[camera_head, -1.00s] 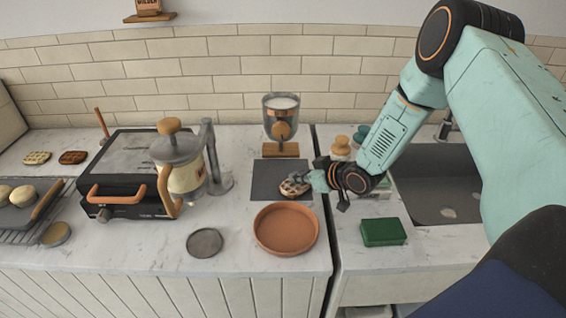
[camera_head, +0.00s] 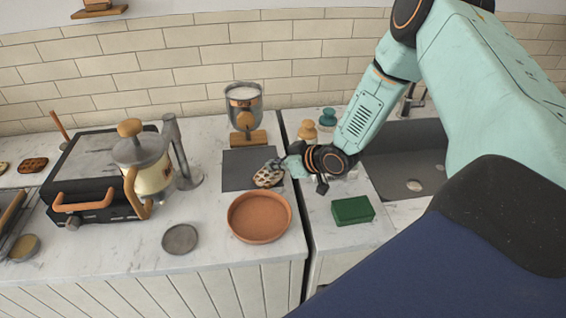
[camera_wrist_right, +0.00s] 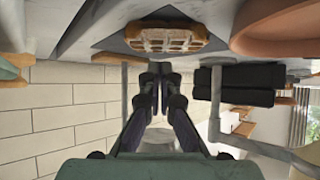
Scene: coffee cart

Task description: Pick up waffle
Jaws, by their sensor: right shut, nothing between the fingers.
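My right gripper (camera_head: 281,166) is at the waffle's right edge in the head view, low over the mat. In the right wrist view, the waffle (camera_wrist_right: 150,38) lies beyond the closed fingertips (camera_wrist_right: 160,76), with a gap in the picture between them. The right gripper is shut with nothing held. Contact with the waffle cannot be told. My left gripper is not in view.
A terracotta dish (camera_head: 259,217) stands in front of the mat, and a grinder (camera_head: 245,112) behind it. A green block (camera_head: 352,210) lies right, near the sink (camera_head: 402,165). A glass press (camera_head: 143,165) and waffle iron (camera_head: 85,180) stand left, beside another waffle (camera_head: 33,165).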

